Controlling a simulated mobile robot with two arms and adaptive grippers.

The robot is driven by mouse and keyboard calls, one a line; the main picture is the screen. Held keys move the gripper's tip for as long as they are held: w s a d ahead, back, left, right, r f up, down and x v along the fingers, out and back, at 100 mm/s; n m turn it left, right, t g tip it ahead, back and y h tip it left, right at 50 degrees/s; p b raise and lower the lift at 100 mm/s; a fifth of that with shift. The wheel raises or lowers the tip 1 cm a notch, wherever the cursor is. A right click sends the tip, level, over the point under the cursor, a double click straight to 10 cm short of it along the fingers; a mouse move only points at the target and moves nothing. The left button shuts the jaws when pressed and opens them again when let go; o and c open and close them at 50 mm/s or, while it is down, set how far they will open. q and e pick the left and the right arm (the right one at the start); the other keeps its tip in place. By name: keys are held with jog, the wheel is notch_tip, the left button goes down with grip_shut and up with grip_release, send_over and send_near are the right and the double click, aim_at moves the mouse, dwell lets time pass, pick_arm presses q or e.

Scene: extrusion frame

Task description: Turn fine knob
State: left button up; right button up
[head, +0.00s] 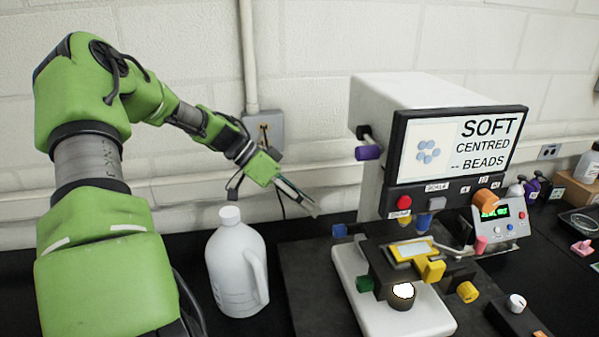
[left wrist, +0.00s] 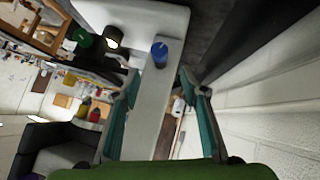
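A white microscope-like machine (head: 408,95) stands on the black bench with a screen reading "SOFT CENTRED BEADS". It carries several coloured knobs; no readable label marks one as fine. A blue knob (head: 340,230) sticks out low on its left side, with a green knob (head: 365,284) below it and a purple knob (head: 368,152) higher up. My left gripper (head: 306,204) is to the left of the blue knob and a little higher. In the left wrist view its teal fingers (left wrist: 158,82) are apart, with a blue knob (left wrist: 160,54) seen beyond the gap. The right gripper is not visible.
A white jug (head: 235,265) stands on the bench below my left arm. A wall socket (head: 265,132) with a pipe is behind the gripper. A control box with a green display (head: 497,222) stands right of the machine. Bottles and small items crowd the right side.

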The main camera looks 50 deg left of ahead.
pick_arm(q)
jog(key=s+d+f+m+g+b, duration=0.2)
jog(key=s+d+m, duration=0.4)
jog(key=m, duration=0.5)
jog(key=s+d+f+m+g+h+b, duration=0.1)
jog(key=s+d+m+g+b, duration=0.3)
jog(key=m, duration=0.7)
jog(key=shift+s+d+f+m+g, duration=0.4)
jog(key=shift+s+d+f+g, duration=0.35)
jog(key=shift+s+d, duration=0.35)
jog(key=shift+w+d, duration=0.1)
